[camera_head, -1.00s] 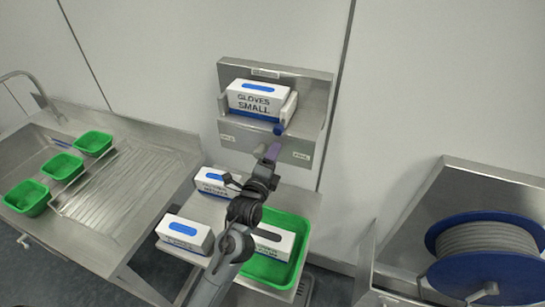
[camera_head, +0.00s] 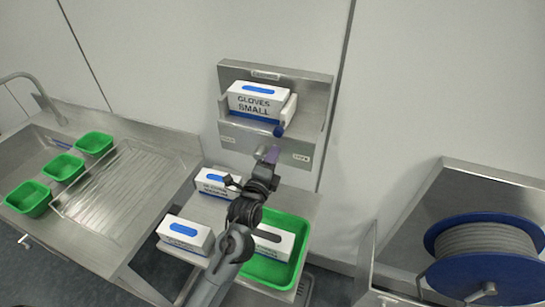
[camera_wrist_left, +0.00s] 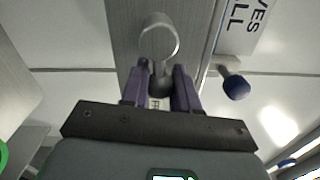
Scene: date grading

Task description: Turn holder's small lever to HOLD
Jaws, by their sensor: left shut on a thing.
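The metal glove holder (camera_head: 318,92) is on the wall and holds a white box labelled GLOVES SMALL (camera_head: 258,102). My left gripper (camera_head: 270,155), with purple fingers, is at the holder's lower front edge. In the left wrist view, its fingers (camera_wrist_left: 161,85) are shut on the dark stem of the small lever (camera_wrist_left: 160,88), just below a round grey hub (camera_wrist_left: 158,38). Most of the lever is hidden by the fingers. A blue knob (camera_head: 279,131) sits beside the fingers; it also shows in the left wrist view (camera_wrist_left: 235,87), apart from them. The right gripper is out of view.
Small labels sit on the holder's front at left (camera_head: 228,139) and right (camera_head: 302,157), too small to read. Below stand more glove boxes (camera_head: 185,234) and a green crate (camera_head: 298,222). A blue hose reel (camera_head: 470,262) is at right, a sink bench with green bins (camera_head: 63,168) at left.

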